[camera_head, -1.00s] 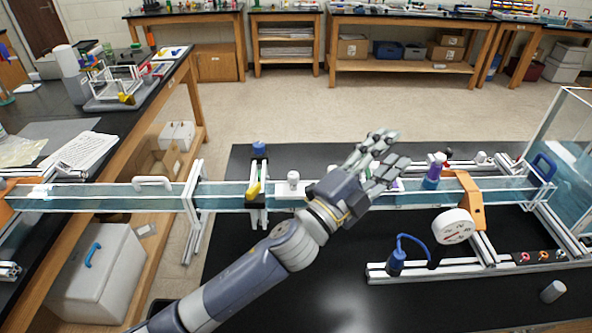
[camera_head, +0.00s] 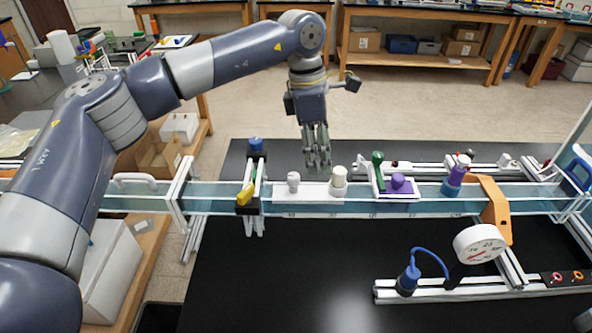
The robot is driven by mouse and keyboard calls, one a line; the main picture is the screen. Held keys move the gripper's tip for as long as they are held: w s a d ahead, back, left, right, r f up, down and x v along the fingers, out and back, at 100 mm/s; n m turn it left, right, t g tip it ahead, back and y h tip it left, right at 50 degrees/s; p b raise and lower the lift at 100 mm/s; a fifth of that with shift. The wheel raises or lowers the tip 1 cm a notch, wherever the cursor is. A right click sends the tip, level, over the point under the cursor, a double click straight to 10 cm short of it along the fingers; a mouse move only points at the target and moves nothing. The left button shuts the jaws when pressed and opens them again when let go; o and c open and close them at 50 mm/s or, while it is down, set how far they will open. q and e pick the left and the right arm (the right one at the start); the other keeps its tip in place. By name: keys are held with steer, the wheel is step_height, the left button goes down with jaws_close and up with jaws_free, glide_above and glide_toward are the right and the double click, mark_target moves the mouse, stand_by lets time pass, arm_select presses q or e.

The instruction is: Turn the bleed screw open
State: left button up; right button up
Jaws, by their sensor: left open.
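My left gripper (camera_head: 317,163) points down just behind the long clear channel (camera_head: 215,200), near its white fittings. It is open and holds nothing. Which part is the bleed screw I cannot tell for sure. On the channel sit a small round white knob (camera_head: 293,180), a taller white ribbed cap (camera_head: 339,179), a purple knob (camera_head: 398,182) on a purple plate and an upright green handle (camera_head: 378,163). The fingertips look apart from the white cap, though the depth is hard to judge. My right gripper is not in view.
A yellow lever (camera_head: 246,193) and a blue knob (camera_head: 256,145) stand left of the gripper. To the right are a purple-topped blue fitting (camera_head: 457,174), an orange bracket (camera_head: 494,212) and a round gauge (camera_head: 480,244).

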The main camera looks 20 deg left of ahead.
arm_select(q)
step_height(320, 180, up, 2)
steer(key=y, duration=0.2)
glide_above(293, 175)
steer(key=shift+n, duration=0.3)
step_height(293, 175, down, 9)
steer(key=p, duration=0.3)
steer(key=shift+f+p, duration=0.3)
steer(key=shift+f, duration=0.25)
jaws_close()
